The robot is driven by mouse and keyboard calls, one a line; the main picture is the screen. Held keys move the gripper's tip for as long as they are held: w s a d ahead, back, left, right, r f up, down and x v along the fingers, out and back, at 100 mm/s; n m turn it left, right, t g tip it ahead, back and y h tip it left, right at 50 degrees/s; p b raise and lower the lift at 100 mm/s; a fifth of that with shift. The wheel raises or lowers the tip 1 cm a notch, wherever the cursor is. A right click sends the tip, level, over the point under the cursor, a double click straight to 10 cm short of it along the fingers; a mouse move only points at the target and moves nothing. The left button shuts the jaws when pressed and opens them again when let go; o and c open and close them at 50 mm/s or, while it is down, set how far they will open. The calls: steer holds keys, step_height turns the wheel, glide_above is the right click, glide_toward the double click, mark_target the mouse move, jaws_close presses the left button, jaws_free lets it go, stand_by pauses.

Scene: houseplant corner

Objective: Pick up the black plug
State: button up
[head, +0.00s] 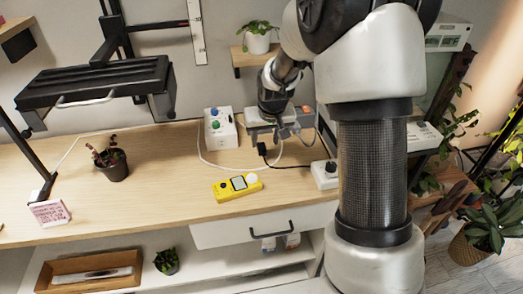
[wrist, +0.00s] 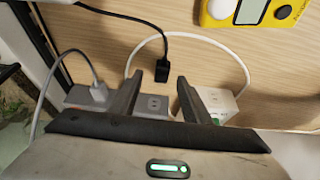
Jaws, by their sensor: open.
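The black plug (head: 262,149) lies on the wooden table in front of the grey outlet strip, its black cable running right. In the wrist view the black plug (wrist: 162,70) shows beyond and between my fingertips, with nothing gripping it. My gripper (head: 283,128) is over the back of the table near the outlet strip. In the wrist view my gripper (wrist: 159,82) is open and empty, its two dark fingers spread on either side of the plug's line. The height gap between fingers and plug is hard to tell.
The grey outlet strip (wrist: 153,105) holds a grey plug (wrist: 98,92). A white box with coloured knobs (head: 220,130) stands left. A yellow meter (head: 237,187) lies in front; a white box with a black knob (head: 325,174) is right. A white cable (head: 207,158) loops around the plug.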

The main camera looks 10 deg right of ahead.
mark_target(263, 149)
steer(key=x, duration=0.2)
steer(key=b+x, duration=0.1)
steer(key=x, duration=0.1)
steer(key=shift+s+a, duration=0.2)
steer(key=shift+a, duration=0.1)
steer(key=shift+w+f, duration=0.25)
steer(key=shift+f, duration=0.3)
jaws_close()
